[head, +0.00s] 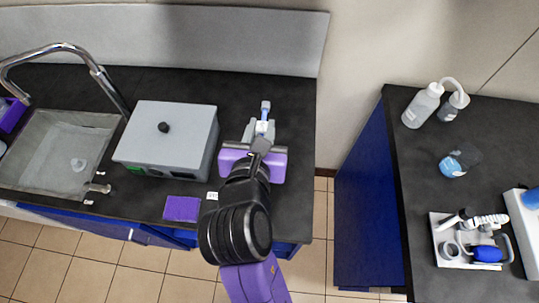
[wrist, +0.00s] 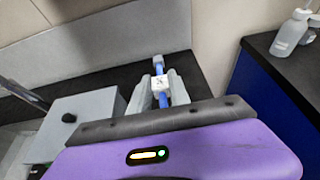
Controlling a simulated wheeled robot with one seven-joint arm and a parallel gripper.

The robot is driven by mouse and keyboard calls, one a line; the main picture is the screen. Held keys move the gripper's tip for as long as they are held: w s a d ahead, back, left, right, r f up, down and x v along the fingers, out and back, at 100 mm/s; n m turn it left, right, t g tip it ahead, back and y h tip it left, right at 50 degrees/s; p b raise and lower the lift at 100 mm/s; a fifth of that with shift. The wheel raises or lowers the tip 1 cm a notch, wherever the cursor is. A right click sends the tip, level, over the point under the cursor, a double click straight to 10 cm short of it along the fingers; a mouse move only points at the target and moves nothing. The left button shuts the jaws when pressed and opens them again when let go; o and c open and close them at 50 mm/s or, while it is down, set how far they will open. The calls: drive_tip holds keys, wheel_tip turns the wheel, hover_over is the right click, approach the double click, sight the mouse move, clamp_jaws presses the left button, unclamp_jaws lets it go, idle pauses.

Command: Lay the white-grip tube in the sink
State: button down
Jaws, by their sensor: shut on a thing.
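The white-grip tube (head: 265,108) is a slim blue tube with a pale end. My gripper (head: 260,131) is shut on it over the right part of the dark counter. In the wrist view the tube (wrist: 158,65) stands between the two grey fingers of my gripper (wrist: 160,86), which close on its white grip block. The tube's lower part is hidden behind my gripper body. The sink (head: 38,185) is a grey basin at the far left of the counter in the head view, well apart from the tube.
A grey box with a black knob (head: 180,125) stands between the sink and my gripper. A curved faucet (head: 75,50) rises behind the sink. A purple pad (head: 182,208) lies at the counter's front. A floor gap separates the right counter (head: 410,170), which holds bottles.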

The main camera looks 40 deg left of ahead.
wheel_tip(320, 180, down, 20)
drive_tip(key=shift+r+b, duration=0.15)
drive_tip(key=shift+b, duration=0.6)
drive_tip(key=c, duration=1.2)
unclamp_jaws()
drive_tip(key=shift+c, duration=0.2)
drive_tip(key=shift+r, duration=0.1)
drive_tip(key=v, duration=1.2)
